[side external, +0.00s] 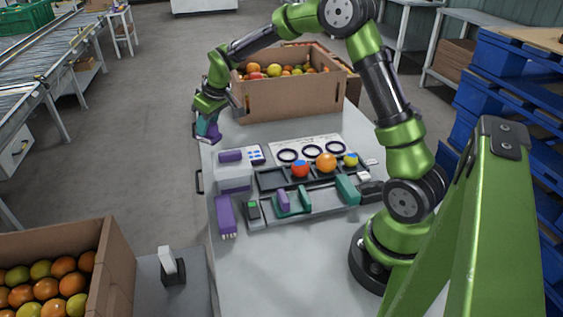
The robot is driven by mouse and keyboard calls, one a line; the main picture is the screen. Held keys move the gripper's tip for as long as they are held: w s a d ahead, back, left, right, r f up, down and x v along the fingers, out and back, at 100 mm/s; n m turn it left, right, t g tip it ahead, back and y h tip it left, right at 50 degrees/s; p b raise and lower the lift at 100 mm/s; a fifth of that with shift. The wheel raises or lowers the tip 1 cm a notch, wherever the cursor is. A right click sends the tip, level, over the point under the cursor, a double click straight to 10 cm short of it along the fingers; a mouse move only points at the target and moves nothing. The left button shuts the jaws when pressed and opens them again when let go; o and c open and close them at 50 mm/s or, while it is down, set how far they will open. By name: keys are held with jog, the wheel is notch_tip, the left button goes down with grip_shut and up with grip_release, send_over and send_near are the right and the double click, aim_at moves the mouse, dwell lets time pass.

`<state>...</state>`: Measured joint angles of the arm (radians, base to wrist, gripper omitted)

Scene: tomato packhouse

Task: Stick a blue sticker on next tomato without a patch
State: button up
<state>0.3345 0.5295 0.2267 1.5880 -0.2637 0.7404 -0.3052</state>
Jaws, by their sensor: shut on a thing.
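A tray (266,181) on the table holds three tomatoes in a row. The red tomato (300,170) on the left shows a blue patch on top. The orange tomato (326,163) in the middle shows no patch from this side. The yellow-green tomato (351,161) on the right shows a blue patch. A white sheet or panel with small blue squares (255,154) lies left of the tray. My gripper (208,130) is above the table's left edge, well left of the tomatoes, shut on a small purple item (212,129). Its fingertips are too small to make out clearly.
A cardboard box of tomatoes (290,97) stands behind the tray, another (118,262) at lower left. A purple tool (226,216), a teal holder (292,203) and a teal block (347,190) are near the tray. The table's front (280,270) is clear.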

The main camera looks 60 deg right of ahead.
jog(key=shift+w+d+f, duration=0.35)
jog(key=shift+w+f, duration=0.15)
jog(key=shift+f, duration=4.05)
jog(key=shift+f, duration=0.2)
jog(key=o, duration=1)
jog(key=shift+c, duration=0.2)
jog(key=c, duration=0.3)
jog(key=shift+r, duration=3.5)
